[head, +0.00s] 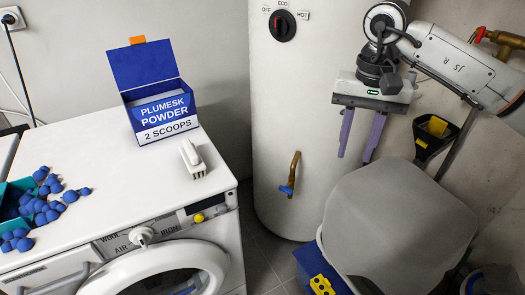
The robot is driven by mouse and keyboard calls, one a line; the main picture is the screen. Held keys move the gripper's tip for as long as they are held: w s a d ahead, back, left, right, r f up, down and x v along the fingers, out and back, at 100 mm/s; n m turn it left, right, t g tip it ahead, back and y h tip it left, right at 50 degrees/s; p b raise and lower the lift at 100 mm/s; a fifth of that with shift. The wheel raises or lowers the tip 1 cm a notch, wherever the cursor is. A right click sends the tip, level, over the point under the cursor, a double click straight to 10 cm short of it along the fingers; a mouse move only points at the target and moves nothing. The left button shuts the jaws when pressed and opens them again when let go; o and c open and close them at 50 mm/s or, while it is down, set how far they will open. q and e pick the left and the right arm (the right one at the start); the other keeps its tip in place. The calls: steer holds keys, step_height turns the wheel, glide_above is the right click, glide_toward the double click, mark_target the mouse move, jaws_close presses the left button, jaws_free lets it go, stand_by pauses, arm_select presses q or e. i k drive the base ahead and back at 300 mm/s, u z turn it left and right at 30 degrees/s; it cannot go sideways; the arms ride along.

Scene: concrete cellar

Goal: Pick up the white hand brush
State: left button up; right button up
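The white hand brush (192,158) lies on top of the washing machine (110,185), near its right edge, just in front of the blue powder box. My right gripper (357,157) hangs in front of the white boiler, well to the right of the brush. Its two purple fingers point down and stand apart, with nothing between them. My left gripper is not in the head view.
The open blue powder box (160,110) stands behind the brush. A teal container (50,222) with several blue balls, some spilled, is at the left. The white boiler (285,90) has a brass tap (294,170). A grey rounded object (395,220) stands below my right gripper.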

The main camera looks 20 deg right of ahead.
mark_target(195, 163)
steer(key=z, duration=1.25)
steer(key=i, duration=0.6)
steer(key=u, duration=2.75)
